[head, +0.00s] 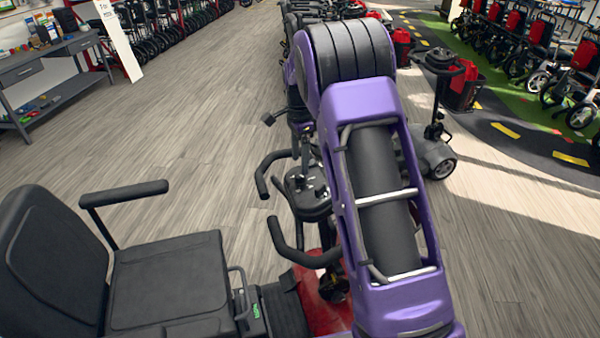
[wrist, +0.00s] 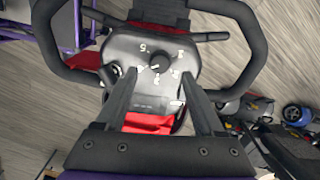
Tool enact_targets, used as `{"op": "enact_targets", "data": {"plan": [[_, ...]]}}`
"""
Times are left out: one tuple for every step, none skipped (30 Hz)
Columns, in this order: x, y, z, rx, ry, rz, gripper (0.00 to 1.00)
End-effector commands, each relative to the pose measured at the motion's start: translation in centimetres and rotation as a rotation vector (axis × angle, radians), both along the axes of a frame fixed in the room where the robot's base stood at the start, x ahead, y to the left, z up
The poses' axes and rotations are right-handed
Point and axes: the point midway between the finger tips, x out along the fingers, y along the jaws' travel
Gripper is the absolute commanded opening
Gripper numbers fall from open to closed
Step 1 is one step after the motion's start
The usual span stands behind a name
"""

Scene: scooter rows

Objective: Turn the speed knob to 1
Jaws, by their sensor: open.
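The speed knob (wrist: 160,62) is a small dark round dial on the black scooter console (wrist: 118,48). White number marks ring it; a 5 is readable at its upper left. The knob's pointer is too small for me to tell which number it faces. My gripper (wrist: 160,73) is open and empty, its two dark fingers apart on either side of the knob in the picture. I cannot tell how far above the console they are. In the head view the console (head: 308,197) shows beside my purple arm, which hides the gripper.
Curved black handlebars (wrist: 250,45) flank the console on both sides. The scooter's seat (head: 170,280) and armrest (head: 125,193) are at lower left. Another scooter (head: 436,150) stands at the right behind my arm. Open wood floor (head: 180,130) lies to the left.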

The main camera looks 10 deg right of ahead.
Motion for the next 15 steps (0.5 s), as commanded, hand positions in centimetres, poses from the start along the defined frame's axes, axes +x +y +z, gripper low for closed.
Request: {"op": "enact_targets", "data": {"plan": [[-0.1,0.0,-1.1,0.001,0.002,0.000,0.70],[-0.1,0.0,-1.6,0.000,0.003,0.000,0.70],[-0.1,0.0,-2.2,0.001,0.002,0.000,0.70],[-0.1,0.0,-2.6,0.001,0.002,0.000,0.70],[-0.1,0.0,-3.0,0.001,0.002,0.001,0.70],[-0.1,0.0,-3.4,0.001,0.001,0.001,0.70],[0.0,0.0,-3.6,0.000,0.000,0.001,0.70],[0.0,0.0,-3.9,0.000,-0.001,0.001,0.70],[0.0,0.0,-4.1,0.000,-0.001,0.001,0.70],[0.0,0.0,-4.2,0.000,-0.001,0.001,0.70],[-0.1,0.0,-4.3,0.000,-0.001,0.001,0.70],[-0.1,0.0,-4.4,0.000,0.000,0.001,0.70],[-0.1,0.0,-4.5,0.000,-0.001,0.001,0.70],[-0.1,0.0,-4.5,0.000,-0.001,0.001,0.70],[-0.1,0.0,-4.5,0.000,-0.001,0.001,0.70]]}}
